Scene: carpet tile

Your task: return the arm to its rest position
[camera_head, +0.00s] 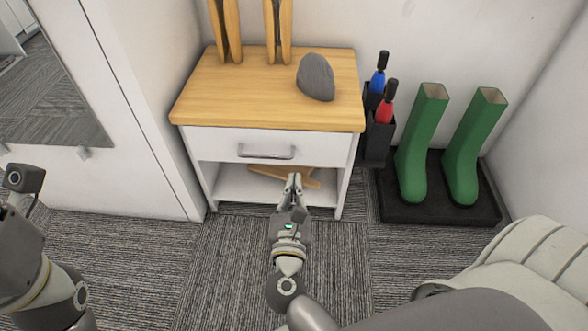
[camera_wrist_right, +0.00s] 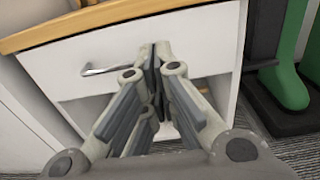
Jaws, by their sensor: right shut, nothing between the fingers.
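My right gripper (camera_head: 293,182) is shut and empty in the head view, in front of the small cabinet's open lower shelf and below its drawer. In the right wrist view its fingers (camera_wrist_right: 155,55) meet in front of the white drawer front. The drawer (camera_head: 262,146) looks closed, and its metal handle (camera_head: 266,152) is apart from the fingers. My right arm reaches forward from the bottom right of the head view. Part of my left arm shows at the left edge, but its fingers are out of view.
The cabinet's wooden top (camera_head: 240,95) bears a grey rounded object (camera_head: 316,77) and wooden upright pieces. A wooden item (camera_head: 262,174) lies on the lower shelf. Green boots (camera_head: 420,140) stand on a black tray (camera_head: 440,213) at right, beside dark holders. Carpet is clear in front.

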